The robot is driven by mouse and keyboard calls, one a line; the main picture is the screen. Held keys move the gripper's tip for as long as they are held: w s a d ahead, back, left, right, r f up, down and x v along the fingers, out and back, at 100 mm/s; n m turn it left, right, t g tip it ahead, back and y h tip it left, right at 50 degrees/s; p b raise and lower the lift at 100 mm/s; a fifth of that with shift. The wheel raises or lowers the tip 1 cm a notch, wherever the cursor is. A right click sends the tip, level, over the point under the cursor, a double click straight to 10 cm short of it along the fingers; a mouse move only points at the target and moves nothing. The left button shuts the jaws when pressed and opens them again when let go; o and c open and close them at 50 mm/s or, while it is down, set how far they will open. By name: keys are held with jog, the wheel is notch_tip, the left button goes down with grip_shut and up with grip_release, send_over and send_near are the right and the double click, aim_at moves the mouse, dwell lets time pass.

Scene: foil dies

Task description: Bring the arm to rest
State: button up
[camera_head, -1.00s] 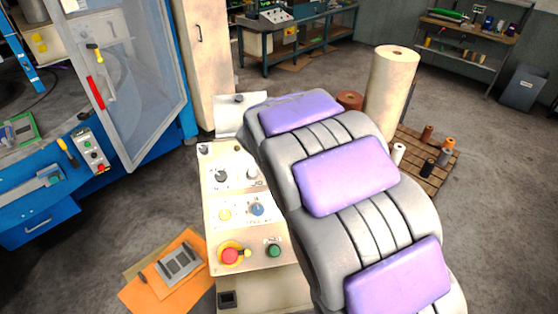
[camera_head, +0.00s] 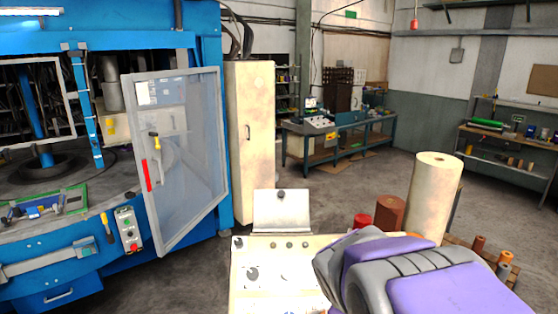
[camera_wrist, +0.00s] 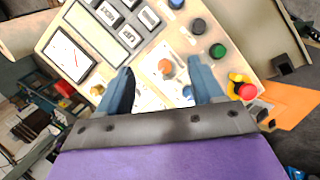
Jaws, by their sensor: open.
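My arm, grey with purple pads, fills the lower right of the head view; its gripper end is not visible there. In the wrist view my gripper (camera_wrist: 158,90) shows two blue-grey fingers spread apart with nothing between them. Behind the fingers is the beige control panel (camera_wrist: 100,65), which also stands in the lower middle of the head view (camera_head: 245,290). The wrist view shows an orange knob (camera_wrist: 166,67), a green button (camera_wrist: 217,50) and a red button on a yellow base (camera_wrist: 260,89). I cannot tell the distance from the fingers to the panel.
A blue machine (camera_head: 165,215) with an open clear door (camera_head: 185,150) stands left. A beige cabinet (camera_head: 250,130) is behind the panel. A large cream roll (camera_head: 433,200) and smaller rolls stand right. Orange sheets (camera_wrist: 288,103) lie beside the panel. Open floor lies between panel and benches.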

jog(key=s+a+f+m+g+y+b, duration=0.1)
jog(key=s+f+m+g+b, duration=0.1)
jog(key=s, duration=1.2)
jog(key=s+a+f+m+g+y+b, duration=0.1)
jog(key=s+f+m+b, duration=0.4)
jog(key=s, duration=0.9)
notch_tip(320, 180, down, 2)
jog(key=m+g+y, duration=0.1)
jog(key=m+g, duration=0.1)
jog(key=m, duration=0.1)
jog(key=shift+s+a+m+g+b, duration=0.25)
jog(key=shift+s+m+g+b, duration=0.05)
